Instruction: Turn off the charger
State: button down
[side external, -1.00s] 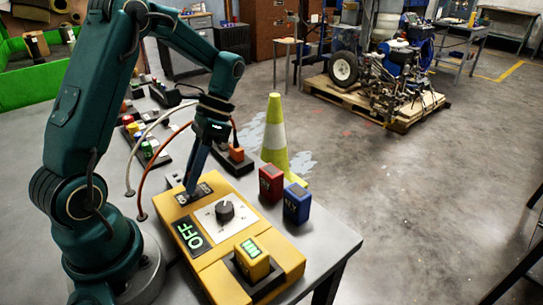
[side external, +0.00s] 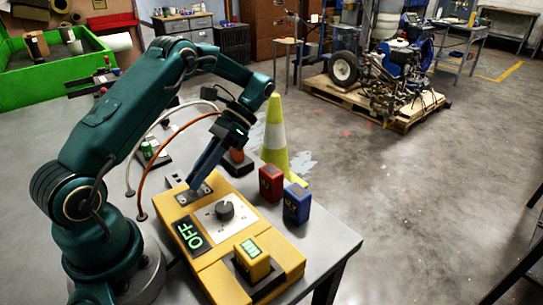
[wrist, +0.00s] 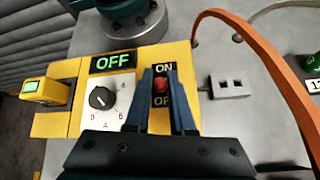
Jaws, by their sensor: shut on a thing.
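The charger (side external: 210,270) is a yellow box on the grey table, with a green-lit OFF display (side external: 189,236) and a black dial (side external: 225,210) on a white plate. In the wrist view, a red switch (wrist: 160,86) sits on the charger between an ON label and a partly hidden OFF label. My gripper (side external: 194,187) reaches down to this switch at the charger's far end. In the wrist view its blue fingers (wrist: 162,72) flank the switch and are shut on it. The fingers and gripper body hide part of the lower label.
A yellow battery (side external: 253,262) with a green display sits in the charger's near end. A red battery (side external: 271,183) and a blue battery (side external: 297,203) stand right of the charger. An orange cable (wrist: 270,60) arches close by. A yellow-white cone (side external: 275,140) stands behind.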

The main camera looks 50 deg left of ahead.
jog(key=shift+w, duration=0.1)
jog(key=c, duration=0.8)
grip_release()
jog(key=shift+o, duration=0.2)
